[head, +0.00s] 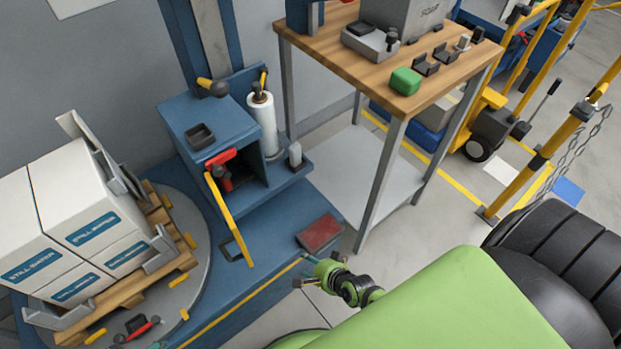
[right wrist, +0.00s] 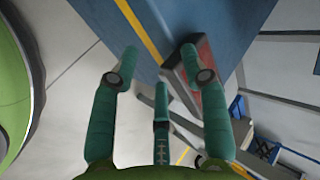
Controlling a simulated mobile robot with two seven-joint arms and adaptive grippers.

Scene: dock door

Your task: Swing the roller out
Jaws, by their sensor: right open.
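The blue wrapping machine's carriage box (head: 215,125) stands below its mast. A white upright roll (head: 262,125) with a dark top stands at the box's right side. The box's open front shows a red handle-like part (head: 220,157) and dark parts inside; I cannot tell which part is the roller. A yellow bar (head: 232,225) slants down from the front. My right gripper (head: 325,272) is in front of the blue base, apart from the box and roll. In the right wrist view its green fingers (right wrist: 160,68) are spread and empty. My left gripper is not in view.
A red pad (head: 320,233) lies on the blue base near my right gripper. A pallet (head: 130,290) with white cartons (head: 85,215) stands on the turntable at left. A wooden-topped table (head: 375,65) stands behind. Yellow posts (head: 545,150) with chains stand at right.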

